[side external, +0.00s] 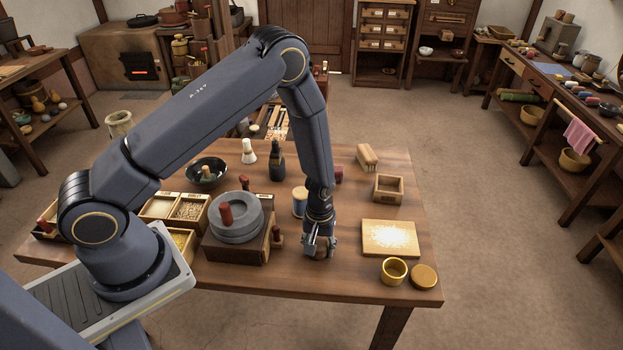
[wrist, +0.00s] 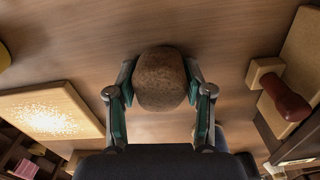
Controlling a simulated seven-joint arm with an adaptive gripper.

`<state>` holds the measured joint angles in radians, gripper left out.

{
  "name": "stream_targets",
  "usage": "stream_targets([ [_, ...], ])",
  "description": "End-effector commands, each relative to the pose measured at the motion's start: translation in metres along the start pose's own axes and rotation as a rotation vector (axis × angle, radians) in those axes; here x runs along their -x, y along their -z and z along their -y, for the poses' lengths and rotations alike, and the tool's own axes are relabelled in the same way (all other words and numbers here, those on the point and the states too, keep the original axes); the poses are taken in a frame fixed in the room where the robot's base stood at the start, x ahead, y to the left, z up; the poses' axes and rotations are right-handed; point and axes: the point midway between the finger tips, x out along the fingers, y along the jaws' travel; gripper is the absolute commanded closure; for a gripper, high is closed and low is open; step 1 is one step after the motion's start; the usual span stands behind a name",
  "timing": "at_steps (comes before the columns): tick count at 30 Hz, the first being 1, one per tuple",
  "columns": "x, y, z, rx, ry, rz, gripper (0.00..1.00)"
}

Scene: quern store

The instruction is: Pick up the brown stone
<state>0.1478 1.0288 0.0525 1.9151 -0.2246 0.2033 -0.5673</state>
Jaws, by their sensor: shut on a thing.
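The brown stone (wrist: 160,79) is a rounded, speckled lump between my gripper's two fingers in the wrist view. My gripper (wrist: 160,88) is shut on it, with a green-padded finger against each side. In the side view my gripper (side external: 319,243) points down near the table's front edge. The stone (side external: 318,253) shows there as a small dark shape at the fingertips, at or close to the tabletop. I cannot tell whether it touches the wood.
A floury board (side external: 391,238), a yellow cup (side external: 393,271) and a round brown lid (side external: 424,276) lie to the right.

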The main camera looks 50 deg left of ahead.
Motion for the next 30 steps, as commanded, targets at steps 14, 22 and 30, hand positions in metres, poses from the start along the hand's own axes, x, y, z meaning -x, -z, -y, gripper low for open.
stream_targets([
  [14,0.007,0.001,-0.001,0.000,-0.002,-0.002,0.96],
  [22,0.054,-0.013,0.012,-0.001,-0.002,-0.001,0.96],
  [30,0.106,-0.062,0.057,0.001,0.000,0.001,0.96],
])
